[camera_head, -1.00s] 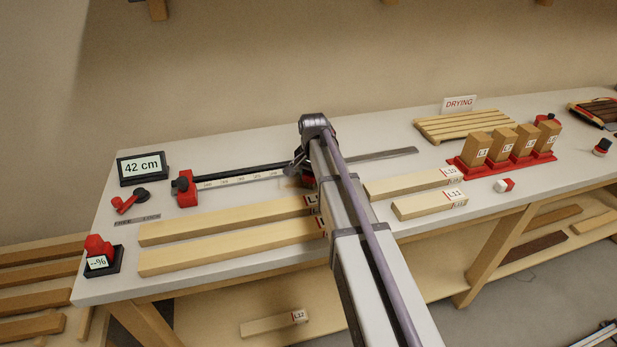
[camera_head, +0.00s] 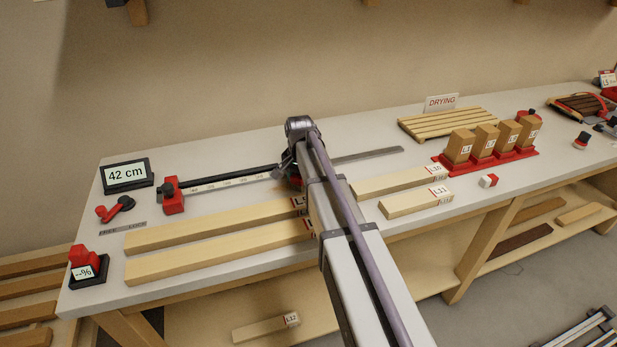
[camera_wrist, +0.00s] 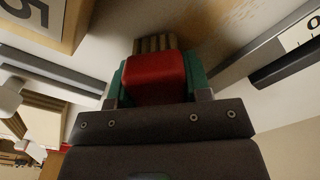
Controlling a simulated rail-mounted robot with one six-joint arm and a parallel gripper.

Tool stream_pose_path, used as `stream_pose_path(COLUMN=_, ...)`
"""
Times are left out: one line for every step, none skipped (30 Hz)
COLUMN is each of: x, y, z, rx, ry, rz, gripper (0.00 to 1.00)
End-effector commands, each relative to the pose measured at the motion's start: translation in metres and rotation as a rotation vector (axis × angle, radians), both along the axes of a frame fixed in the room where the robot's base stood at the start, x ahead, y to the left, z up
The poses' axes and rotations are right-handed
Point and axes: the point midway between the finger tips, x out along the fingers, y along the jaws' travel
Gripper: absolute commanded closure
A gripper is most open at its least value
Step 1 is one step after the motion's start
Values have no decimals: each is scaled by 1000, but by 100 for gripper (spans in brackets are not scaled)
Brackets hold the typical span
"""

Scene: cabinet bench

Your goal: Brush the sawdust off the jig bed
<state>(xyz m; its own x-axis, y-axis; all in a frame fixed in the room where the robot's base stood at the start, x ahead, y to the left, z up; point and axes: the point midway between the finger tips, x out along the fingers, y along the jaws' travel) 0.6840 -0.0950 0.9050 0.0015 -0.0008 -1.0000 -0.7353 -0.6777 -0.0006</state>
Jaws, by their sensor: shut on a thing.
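My gripper (camera_wrist: 155,78) is shut on a red brush block (camera_wrist: 154,80) with tan bristles (camera_wrist: 156,43), held between green finger pads. In the head view, my gripper (camera_head: 287,168) is low over the right part of the jig, largely hidden by my arm; a bit of red shows beside it. The jig bed has a dark rail, a pale ruler scale (camera_head: 225,182) and a red stop (camera_head: 172,200) at left. A brown, dusty smear (camera_wrist: 235,48) lies right of the bristles in the wrist view. Whether bristles touch the surface cannot be told.
Two long wooden strips (camera_head: 200,224) lie in front of the jig. Shorter pieces (camera_head: 415,203), a slatted drying rack (camera_head: 450,122) and blocks in a red holder (camera_head: 487,163) stand to the right. A 42 cm display (camera_head: 126,173) stands at left.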

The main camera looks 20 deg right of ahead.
Motion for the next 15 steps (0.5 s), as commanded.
stream_pose_path(x=0, y=5, z=-1, rx=1, ry=0, rz=2, gripper=74)
stream_pose_path(x=0, y=6, z=-1, rx=1, ry=0, rz=1, gripper=78)
stream_pose_path(x=0, y=6, z=-1, rx=1, ry=0, rz=1, gripper=78)
stream_pose_path(x=0, y=6, z=-1, rx=1, ry=0, rz=0, gripper=78)
stream_pose_path(x=0, y=6, z=-1, rx=1, ry=0, rz=0, gripper=78)
stream_pose_path(x=0, y=7, z=-1, rx=1, ry=0, rz=0, gripper=78)
stream_pose_path(x=0, y=8, z=-1, rx=1, ry=0, rz=0, gripper=78)
stream_pose_path(x=1, y=9, z=-1, rx=1, ry=0, rz=0, gripper=78)
stream_pose_path(x=1, y=12, z=-1, rx=1, ry=0, rz=0, gripper=78)
stream_pose_path(x=1, y=15, z=-1, rx=1, ry=0, rz=1, gripper=78)
stream_pose_path(x=1, y=18, z=0, rx=1, ry=0, rz=1, gripper=78)
stream_pose_path(x=1, y=23, z=0, rx=1, ry=0, rz=3, gripper=78)
stream_pose_path(x=1, y=27, z=0, rx=1, ry=0, rz=3, gripper=78)
stream_pose_path(x=2, y=30, z=0, rx=1, ry=0, rz=2, gripper=78)
stream_pose_path(x=2, y=34, z=1, rx=1, ry=0, rz=1, gripper=78)
